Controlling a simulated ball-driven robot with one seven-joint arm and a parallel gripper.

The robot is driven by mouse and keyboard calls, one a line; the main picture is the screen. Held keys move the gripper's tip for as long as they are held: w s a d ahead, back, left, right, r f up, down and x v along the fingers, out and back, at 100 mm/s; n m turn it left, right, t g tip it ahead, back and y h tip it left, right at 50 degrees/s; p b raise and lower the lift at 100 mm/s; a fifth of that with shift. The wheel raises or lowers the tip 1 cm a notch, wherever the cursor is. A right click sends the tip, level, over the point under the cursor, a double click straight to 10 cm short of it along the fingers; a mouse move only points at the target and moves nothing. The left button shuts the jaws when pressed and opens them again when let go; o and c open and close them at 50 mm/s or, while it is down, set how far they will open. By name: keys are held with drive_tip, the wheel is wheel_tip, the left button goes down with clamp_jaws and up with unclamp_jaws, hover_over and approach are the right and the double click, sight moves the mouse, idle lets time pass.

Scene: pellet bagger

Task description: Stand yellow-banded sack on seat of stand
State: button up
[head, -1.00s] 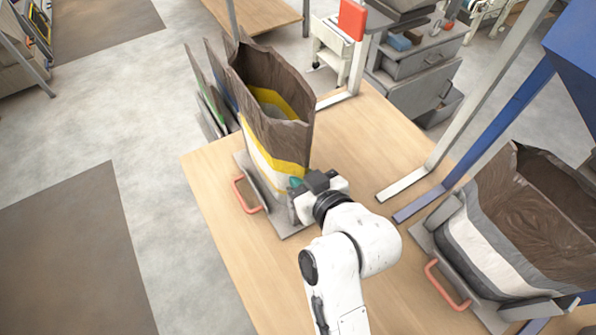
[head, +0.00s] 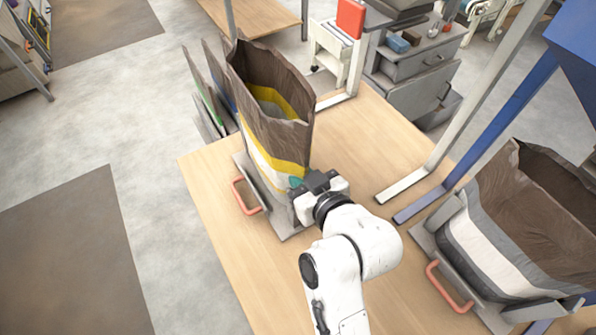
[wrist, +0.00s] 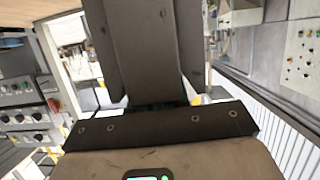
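The yellow-banded sack (head: 268,92) is brown on top with yellow, white and grey bands below. It stands upright and open-mouthed on the grey plate of a stand (head: 286,230) at the table's left side. The plate has a red handle (head: 247,196). My gripper (head: 302,190) is at the sack's lower right side, close against it. Its fingertips are hidden in the head view. The wrist view shows dark gripper parts (wrist: 150,60), but the sack cannot be made out there, so I cannot tell whether they grip anything.
A second sack (head: 535,215), brown with grey and white bands, stands at the right on its own plate with a red handle (head: 449,287). White and blue posts rise between them. More flat sacks (head: 205,95) are behind the left stand. The table's middle (head: 345,150) is clear.

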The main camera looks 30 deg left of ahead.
drive_tip(key=o, duration=0.4)
drive_tip(key=f, duration=0.2)
drive_tip(key=s+f, duration=0.1)
drive_tip(key=shift+d+f+g+h, duration=0.1)
drive_tip(key=shift+f+g+h, duration=0.2)
drive_tip(key=shift+f, duration=0.1)
drive_tip(key=shift+s+d+r, duration=0.25)
drive_tip(key=shift+d+r, duration=0.15)
drive_tip(key=shift+o, duration=0.2)
drive_tip(key=w+r+v, duration=0.1)
drive_tip(key=v, duration=0.8)
drive_tip(key=shift+d+r, duration=0.3)
drive_tip(key=shift+r, duration=0.05)
drive_tip(key=shift+s+d+r+t, duration=0.15)
drive_tip(key=shift+s+r+t, duration=0.1)
drive_tip(key=shift+r+t, duration=0.2)
